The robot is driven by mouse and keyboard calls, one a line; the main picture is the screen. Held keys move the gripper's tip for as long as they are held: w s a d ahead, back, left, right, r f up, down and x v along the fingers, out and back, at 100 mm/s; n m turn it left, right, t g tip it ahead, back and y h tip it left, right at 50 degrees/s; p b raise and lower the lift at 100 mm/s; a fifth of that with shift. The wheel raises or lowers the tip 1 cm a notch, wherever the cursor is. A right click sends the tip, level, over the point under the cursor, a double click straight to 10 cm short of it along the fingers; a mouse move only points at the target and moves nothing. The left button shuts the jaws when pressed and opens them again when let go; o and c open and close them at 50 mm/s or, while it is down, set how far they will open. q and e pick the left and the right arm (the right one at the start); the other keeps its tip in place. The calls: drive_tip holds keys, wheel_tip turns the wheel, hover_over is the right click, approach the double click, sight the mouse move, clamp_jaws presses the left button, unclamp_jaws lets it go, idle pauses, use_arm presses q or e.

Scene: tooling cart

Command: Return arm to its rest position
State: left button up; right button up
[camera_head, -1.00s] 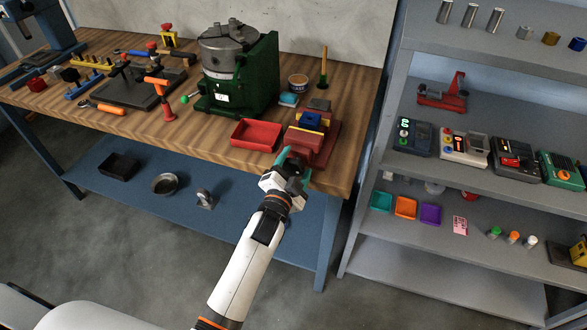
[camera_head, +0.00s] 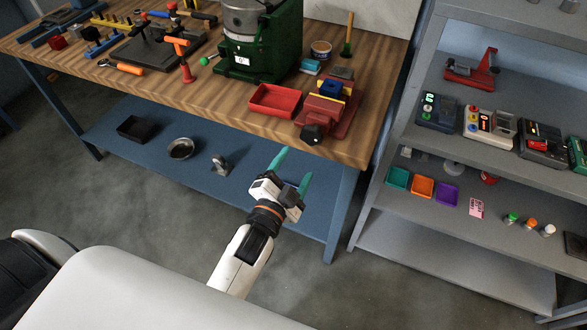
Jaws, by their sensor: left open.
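My left arm comes up from the bottom, with its white link and orange ring in view. My left gripper (camera_head: 292,172) is open, its two teal fingers spread and nothing between them. In the picture it lies below the front edge of the workbench, over the blue lower shelf, apart from the bench things. The red vise (camera_head: 328,105) sits on the bench's front right corner, above the gripper in the picture. It holds a blue block (camera_head: 331,88) by a yellow piece. My right gripper is not in view.
The wooden bench (camera_head: 215,110) carries a red tray (camera_head: 275,100), a green machine (camera_head: 262,40) and several tools. Its lower shelf (camera_head: 120,108) holds a black tray, a bowl and a small metal part. A grey shelf rack (camera_head: 450,265) stands at right. Floor in front is clear.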

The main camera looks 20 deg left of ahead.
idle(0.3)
use_arm(q)
drive_tip(key=s+d+f+n+g, duration=0.15)
drive_tip(key=s+f+g, duration=0.3)
drive_tip(key=f, duration=1.15)
drive_tip(key=s+f+n+g, duration=0.2)
drive_tip(key=s+f+g, duration=0.25)
drive_tip(key=f, duration=1.05)
drive_tip(key=s+a+f+n+g, duration=0.1)
drive_tip(key=s+a+f+g, duration=0.1)
drive_tip(key=s+f, duration=0.4)
drive_tip(key=s+a+f+n+g, duration=0.1)
drive_tip(key=s+a+f+g, duration=0.2)
drive_tip(key=s+f, duration=0.4)
drive_tip(key=s+a+f+n+g, duration=0.2)
drive_tip(key=s+f, duration=0.4)
drive_tip(key=s, duration=1)
drive_tip(key=shift+s+a+f+g+y, duration=0.3)
drive_tip(key=shift+s+a+f+g, duration=0.1)
drive_tip(key=shift+a+g, duration=0.15)
drive_tip(key=shift+w, duration=0.1)
